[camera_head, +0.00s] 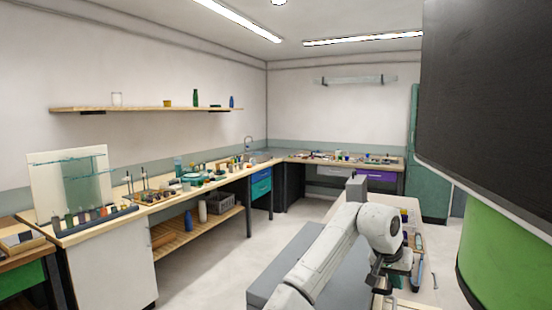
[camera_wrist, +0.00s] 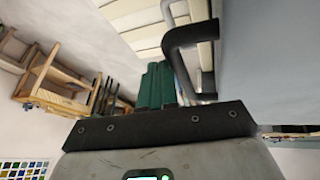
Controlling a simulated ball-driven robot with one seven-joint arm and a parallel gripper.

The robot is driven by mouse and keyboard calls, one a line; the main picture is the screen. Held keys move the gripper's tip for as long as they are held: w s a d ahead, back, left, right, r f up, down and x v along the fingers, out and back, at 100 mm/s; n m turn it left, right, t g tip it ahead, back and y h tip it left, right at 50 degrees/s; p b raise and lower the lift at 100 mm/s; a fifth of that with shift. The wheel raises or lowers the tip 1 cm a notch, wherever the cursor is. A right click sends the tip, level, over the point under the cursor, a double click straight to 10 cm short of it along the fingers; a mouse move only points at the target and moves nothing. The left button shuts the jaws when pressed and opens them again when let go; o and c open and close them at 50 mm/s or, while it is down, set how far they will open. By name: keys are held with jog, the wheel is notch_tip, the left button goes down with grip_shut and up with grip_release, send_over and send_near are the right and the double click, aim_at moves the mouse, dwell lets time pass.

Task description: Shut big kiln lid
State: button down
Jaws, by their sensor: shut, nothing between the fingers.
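A large dark panel with a pale rim, which looks like the raised kiln lid (camera_head: 490,95), fills the upper right of the head view. Below it stands a rounded green body, apparently the big kiln (camera_head: 500,255), cut off by the frame edge. My gripper (camera_head: 380,284) is low in the head view, left of the green body; its fingertips are hard to make out there. In the wrist view my gripper's green fingers (camera_wrist: 158,82) are together and empty. A black bent handle (camera_wrist: 183,38) is close beside them, next to a smooth grey surface (camera_wrist: 265,65); contact cannot be told.
A workbench (camera_head: 408,212) with tools stands beyond my arm. A long bench (camera_head: 80,235) with bottles and glassware runs along the left wall. A wooden rack (camera_wrist: 55,85) shows at left in the wrist view.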

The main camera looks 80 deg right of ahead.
jog(key=shift+r, duration=0.1)
jog(key=r+p, duration=0.4)
jog(key=p, duration=0.1)
jog(key=shift+w+d+r, duration=0.1)
jog(key=shift+w+r, duration=0.15)
jog(key=shift+w, duration=0.15)
jog(key=s+a+r+b, duration=0.2)
jog(key=s+a+r, duration=0.3)
jog(key=s, duration=0.1)
jog(key=shift+a, duration=0.25)
